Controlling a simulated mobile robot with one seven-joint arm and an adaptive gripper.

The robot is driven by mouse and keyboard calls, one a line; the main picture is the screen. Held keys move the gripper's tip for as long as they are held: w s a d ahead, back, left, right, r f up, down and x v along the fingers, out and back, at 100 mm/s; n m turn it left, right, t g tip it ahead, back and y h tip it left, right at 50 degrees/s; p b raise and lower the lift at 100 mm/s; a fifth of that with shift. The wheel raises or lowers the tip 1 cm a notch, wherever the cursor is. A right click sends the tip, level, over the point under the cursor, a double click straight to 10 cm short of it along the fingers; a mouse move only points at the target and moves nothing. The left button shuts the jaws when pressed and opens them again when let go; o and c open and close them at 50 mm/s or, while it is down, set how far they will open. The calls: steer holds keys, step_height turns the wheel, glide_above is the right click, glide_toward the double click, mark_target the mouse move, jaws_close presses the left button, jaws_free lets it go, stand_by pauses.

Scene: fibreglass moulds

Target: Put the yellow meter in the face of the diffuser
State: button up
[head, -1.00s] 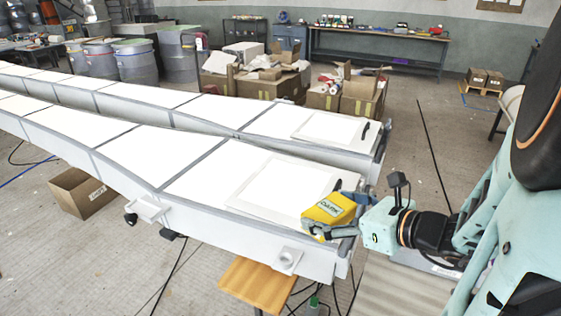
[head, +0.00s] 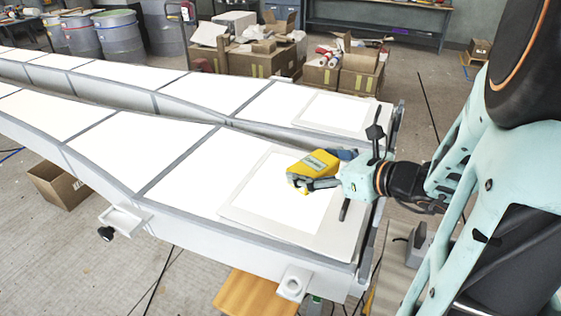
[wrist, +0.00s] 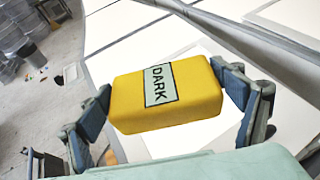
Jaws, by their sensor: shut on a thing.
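The yellow meter (head: 316,164) is a box with a pale label reading DARK, clear in the wrist view (wrist: 195,95). My gripper (head: 315,172) is shut on it, with one finger on each side; the fingers also show in the wrist view (wrist: 168,105). The diffuser appears to be the flat panel (head: 335,242) with a pale frame and bright white face (head: 285,208), lying on the near mould's end. The meter is held over the face's upper right part. I cannot tell the gap below it.
The long near mould (head: 95,150) runs off to the left, with a second mould (head: 215,85) behind it carrying a similar framed panel (head: 335,112). A wooden stool (head: 245,295) stands below the near edge. Cardboard boxes (head: 360,95) are on the floor behind.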

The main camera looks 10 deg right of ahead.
steer(key=w+a+f+b, duration=0.1)
steer(key=w+f+b, duration=0.1)
steer(key=w, duration=0.1)
steer(key=w+a+f+b, duration=0.1)
steer(key=w+f, duration=0.2)
steer(key=w+a+f+b, duration=0.1)
steer(key=w+f+b, duration=0.1)
steer(key=w, duration=0.1)
steer(key=shift+w+f+b, duration=0.1)
steer(key=shift+f+b, duration=0.2)
steer(key=shift+b, duration=0.05)
steer(key=shift+w+f, duration=0.15)
steer(key=shift+f, duration=0.15)
steer(key=shift+w+f+b, duration=0.2)
steer(key=shift+f+b, duration=1.25)
steer(key=shift+f, duration=0.15)
steer(key=shift+f, duration=0.15)
steer(key=o, duration=1.2)
steer(key=shift+c, duration=0.2)
